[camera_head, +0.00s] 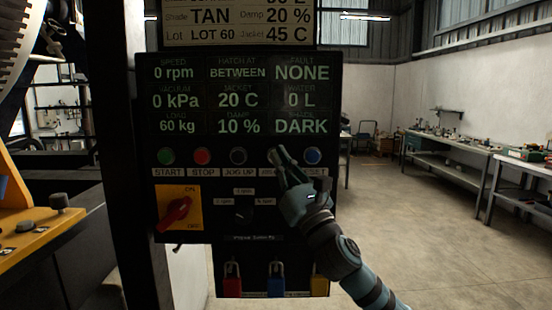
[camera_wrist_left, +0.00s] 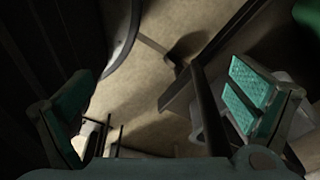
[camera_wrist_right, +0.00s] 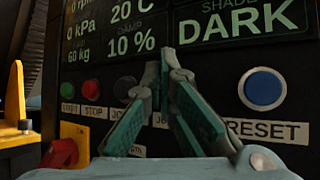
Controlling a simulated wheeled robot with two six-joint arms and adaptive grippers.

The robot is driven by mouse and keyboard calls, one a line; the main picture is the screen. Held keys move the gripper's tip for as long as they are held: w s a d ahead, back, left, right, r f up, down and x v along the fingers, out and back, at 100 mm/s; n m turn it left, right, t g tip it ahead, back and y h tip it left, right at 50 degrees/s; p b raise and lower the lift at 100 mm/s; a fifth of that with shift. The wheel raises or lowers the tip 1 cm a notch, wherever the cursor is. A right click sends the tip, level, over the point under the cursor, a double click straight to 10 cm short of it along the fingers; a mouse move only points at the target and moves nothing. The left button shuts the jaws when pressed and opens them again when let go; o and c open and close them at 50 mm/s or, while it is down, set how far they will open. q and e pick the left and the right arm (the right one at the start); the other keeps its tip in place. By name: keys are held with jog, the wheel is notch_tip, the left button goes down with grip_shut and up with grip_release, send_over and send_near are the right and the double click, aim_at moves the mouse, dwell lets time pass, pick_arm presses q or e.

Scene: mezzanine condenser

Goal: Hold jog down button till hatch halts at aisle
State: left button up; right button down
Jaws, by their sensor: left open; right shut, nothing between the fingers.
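The control panel (camera_head: 190,180) faces me with a row of round buttons. The display reads HATCH AT BETWEEN (camera_head: 238,73) and speed 0 rpm. The dark jog up button (camera_head: 238,156) is visible left of my right gripper (camera_head: 278,155). That gripper is shut and empty, its fingertips at the button right of jog up. The jog down button and most of its label are hidden behind the fingers. In the right wrist view the shut fingertips (camera_wrist_right: 172,65) point at the panel; contact cannot be told. My left gripper (camera_wrist_left: 160,112) is open and empty, away from the panel.
The blue reset button (camera_head: 312,156) is close to the right of my right gripper. The green start (camera_head: 167,156) and red stop (camera_head: 203,156) buttons are further left. A red rotary switch (camera_head: 175,212) and padlocks (camera_head: 276,279) are below. Workbenches (camera_head: 450,155) stand far right.

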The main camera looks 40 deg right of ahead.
jog(key=shift+w+d, duration=0.1)
dwell(0.5)
jog(key=shift+w+d+p, duration=0.15)
jog(key=shift+w+p, duration=0.05)
jog(key=shift+p, duration=0.15)
jog(key=shift+w+d, duration=0.3)
jog(key=shift+w, duration=0.05)
dwell(0.6)
jog(key=shift+s+a, duration=0.1)
dwell(3.2)
jog(key=shift+s+a, duration=0.45)
jog(key=shift+s, duration=0.15)
jog(key=s+a, duration=0.1)
jog(key=s, duration=0.1)
jog(key=s+a, duration=0.2)
dwell(0.6)
